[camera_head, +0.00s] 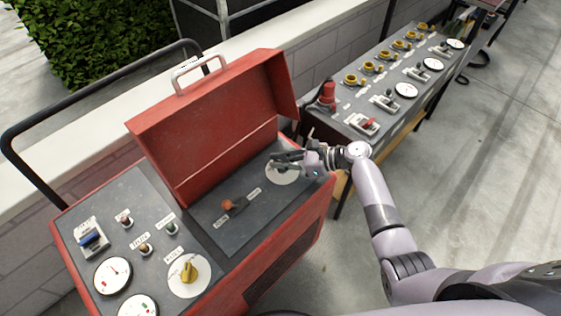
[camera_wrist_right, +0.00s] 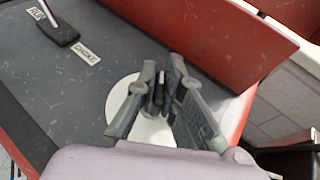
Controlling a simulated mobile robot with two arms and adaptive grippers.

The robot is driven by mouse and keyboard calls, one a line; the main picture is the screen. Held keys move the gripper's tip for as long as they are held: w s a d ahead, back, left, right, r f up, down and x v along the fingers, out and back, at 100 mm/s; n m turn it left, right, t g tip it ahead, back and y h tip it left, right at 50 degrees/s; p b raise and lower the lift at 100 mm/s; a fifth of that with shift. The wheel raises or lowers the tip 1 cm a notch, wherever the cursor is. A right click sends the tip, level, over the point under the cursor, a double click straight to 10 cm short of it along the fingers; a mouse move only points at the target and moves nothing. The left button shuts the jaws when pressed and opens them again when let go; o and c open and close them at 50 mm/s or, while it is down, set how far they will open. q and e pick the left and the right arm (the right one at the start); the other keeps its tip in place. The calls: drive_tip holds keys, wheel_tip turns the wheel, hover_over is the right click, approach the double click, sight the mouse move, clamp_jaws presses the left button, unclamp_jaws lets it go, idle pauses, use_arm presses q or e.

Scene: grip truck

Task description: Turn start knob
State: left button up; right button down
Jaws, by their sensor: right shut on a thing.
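A round white dial plate (camera_head: 283,177) lies on the dark panel under the raised red lid, near its right end. A dark knob (camera_wrist_right: 158,92) on this plate shows between my fingers in the right wrist view. My right gripper (camera_head: 280,160) reaches in from the right and is shut on this knob; its fingers hide most of the knob in the head view. The plate also shows beneath the fingers in the right wrist view (camera_wrist_right: 119,97). Any label by this knob is not readable. My left gripper is not in view.
The red lid (camera_head: 200,120) stands open behind my gripper. A choke lever with an orange tip (camera_head: 228,205) is left of the plate. A yellow knob (camera_head: 189,272) sits on the left panel with gauges. A second panel (camera_head: 385,85) with switches stands at the back right.

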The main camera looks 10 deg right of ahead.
drive_tip(key=shift+n+g+y+b, duration=0.3)
drive_tip(key=shift+n+g+b, duration=0.15)
drive_tip(key=shift+n+g, duration=0.75)
drive_tip(key=shift+s, duration=0.1)
drive_tip(key=c, duration=1.7)
unclamp_jaws()
drive_tip(key=v, duration=1.2)
drive_tip(key=shift+f, duration=0.1)
